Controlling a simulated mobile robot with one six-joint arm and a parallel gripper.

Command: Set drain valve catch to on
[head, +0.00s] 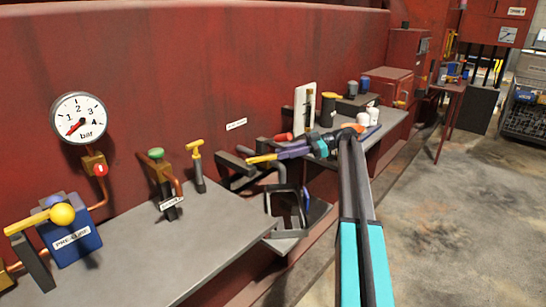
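My gripper (291,153) is at the end of my arm, above the gap between the two grey benches, pointing left. Its fingers are small and overlap dark parts, so whether they are open or shut cannot be told. A yellow bar (262,158) lies at its tip; whether it is gripped or only behind is unclear. A brass valve with a green knob (155,153) stands on the near bench with a tag (171,203) too blurred to read surely. It may be the drain valve; no catch on it can be made out. My gripper is well right of it.
A yellow T-handle (195,150) stands beside the brass valve. A blue PRE-LUBE box (72,236) with a yellow-knobbed lever and a bar gauge (79,117) are left. A black frame (286,205) fills the gap. Open floor (450,230) lies right.

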